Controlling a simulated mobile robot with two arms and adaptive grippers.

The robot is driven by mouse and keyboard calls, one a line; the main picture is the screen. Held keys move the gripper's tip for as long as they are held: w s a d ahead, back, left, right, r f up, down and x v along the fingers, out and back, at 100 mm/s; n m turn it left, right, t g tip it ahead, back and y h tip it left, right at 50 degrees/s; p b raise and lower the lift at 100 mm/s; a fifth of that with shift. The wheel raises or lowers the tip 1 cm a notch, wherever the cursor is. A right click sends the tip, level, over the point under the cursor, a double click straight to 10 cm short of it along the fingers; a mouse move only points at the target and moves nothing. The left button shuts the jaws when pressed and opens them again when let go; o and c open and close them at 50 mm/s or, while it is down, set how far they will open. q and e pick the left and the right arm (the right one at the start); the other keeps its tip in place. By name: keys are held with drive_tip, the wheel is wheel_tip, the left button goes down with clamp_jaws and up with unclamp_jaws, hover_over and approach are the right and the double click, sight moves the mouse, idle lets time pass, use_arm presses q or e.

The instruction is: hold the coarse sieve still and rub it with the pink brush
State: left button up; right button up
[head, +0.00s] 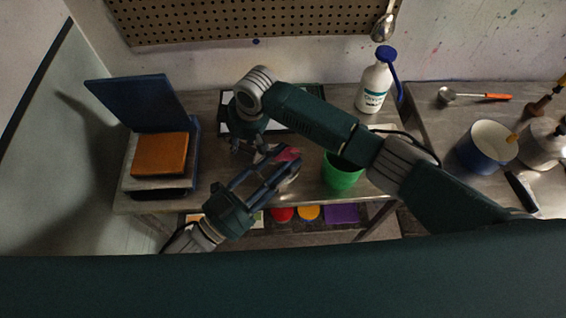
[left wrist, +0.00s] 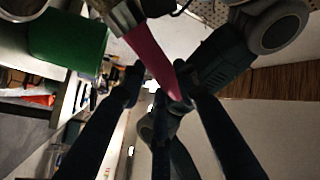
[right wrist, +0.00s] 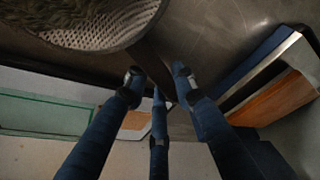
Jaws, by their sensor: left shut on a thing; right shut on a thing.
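The pink brush (left wrist: 148,50) shows in the left wrist view, its tapered pink handle between the fingertips of my left gripper (left wrist: 158,95). A little pink also shows in the head view (head: 289,154), beside my left gripper (head: 282,168). The coarse sieve (right wrist: 115,37) fills the upper left of the right wrist view, a pale mesh in a round rim with dark, rough matter at its top. Its dark handle (right wrist: 150,62) runs between the fingertips of my right gripper (right wrist: 157,83), which is shut on it. I cannot tell whether the bristles touch the mesh.
A green bucket (head: 342,174) stands just right of the grippers. A white bottle (head: 374,88) with a blue cap is behind it. A blue stand with an orange block (head: 160,155) is at left. A blue-white pot (head: 487,147) is at right. Coloured items lie on the lower shelf.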

drive_tip(key=shift+d+f, duration=0.25)
drive_tip(key=shift+f, duration=0.05)
drive_tip(key=o, duration=1)
drive_tip(key=shift+o, duration=0.2)
drive_tip(key=shift+d, duration=0.1)
drive_tip(key=v, duration=1.2)
drive_tip(key=shift+a+r, duration=0.2)
drive_tip(key=shift+a, duration=0.05)
